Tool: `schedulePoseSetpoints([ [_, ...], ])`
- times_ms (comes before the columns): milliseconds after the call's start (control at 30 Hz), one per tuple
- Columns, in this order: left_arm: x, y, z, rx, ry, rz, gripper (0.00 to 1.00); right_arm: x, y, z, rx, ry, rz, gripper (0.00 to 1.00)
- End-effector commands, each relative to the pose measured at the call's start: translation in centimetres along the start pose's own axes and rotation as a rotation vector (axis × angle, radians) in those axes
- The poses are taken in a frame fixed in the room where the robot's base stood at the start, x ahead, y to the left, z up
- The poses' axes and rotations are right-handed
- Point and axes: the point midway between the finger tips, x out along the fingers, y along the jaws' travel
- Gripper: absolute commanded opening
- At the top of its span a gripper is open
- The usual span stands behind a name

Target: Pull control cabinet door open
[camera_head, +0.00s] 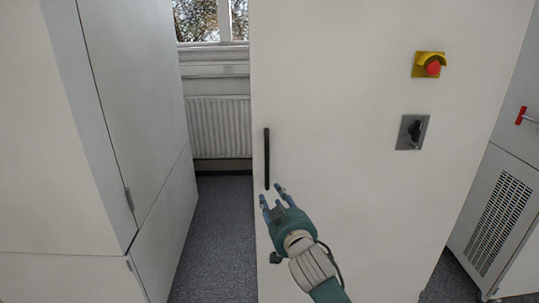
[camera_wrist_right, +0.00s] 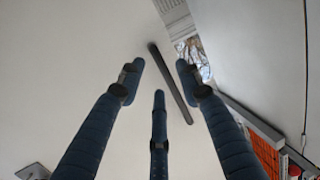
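The white control cabinet door (camera_head: 340,110) fills the middle of the head view and looks shut. Its black vertical bar handle (camera_head: 267,158) is near the door's left edge. My right gripper (camera_head: 272,194) is open, just below the handle's lower end in the head view. In the right wrist view its fingers (camera_wrist_right: 158,80) are spread and empty. There the handle (camera_wrist_right: 171,83) runs slantwise between the fingertips, beyond them. I cannot tell whether a finger touches it. My left gripper is in neither view.
A red emergency button on a yellow plate (camera_head: 429,65) and a rotary switch (camera_head: 411,132) sit on the door's right side. White cabinets stand at left (camera_head: 130,120) and right (camera_head: 500,205). A gap with grey floor (camera_head: 220,230) and a radiator (camera_head: 219,126) lies left of the door.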

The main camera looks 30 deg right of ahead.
Motion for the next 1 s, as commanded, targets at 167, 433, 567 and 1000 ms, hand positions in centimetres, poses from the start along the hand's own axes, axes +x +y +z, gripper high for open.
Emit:
schedulePoseSetpoints([
  [167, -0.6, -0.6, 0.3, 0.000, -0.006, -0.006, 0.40, -1.8, 1.1, -6.4, 0.035, 0.099, 0.022, 0.35],
  [433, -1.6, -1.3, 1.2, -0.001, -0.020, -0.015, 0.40, 1.4, 1.4, -7.7, 0.038, 0.110, 0.026, 0.35],
  [567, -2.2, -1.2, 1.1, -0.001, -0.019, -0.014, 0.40, 4.0, 1.4, -7.9, 0.037, 0.109, 0.026, 0.35],
  [1000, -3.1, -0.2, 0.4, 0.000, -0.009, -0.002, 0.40, 8.6, 1.4, -8.1, 0.039, 0.109, 0.024, 0.35],
])
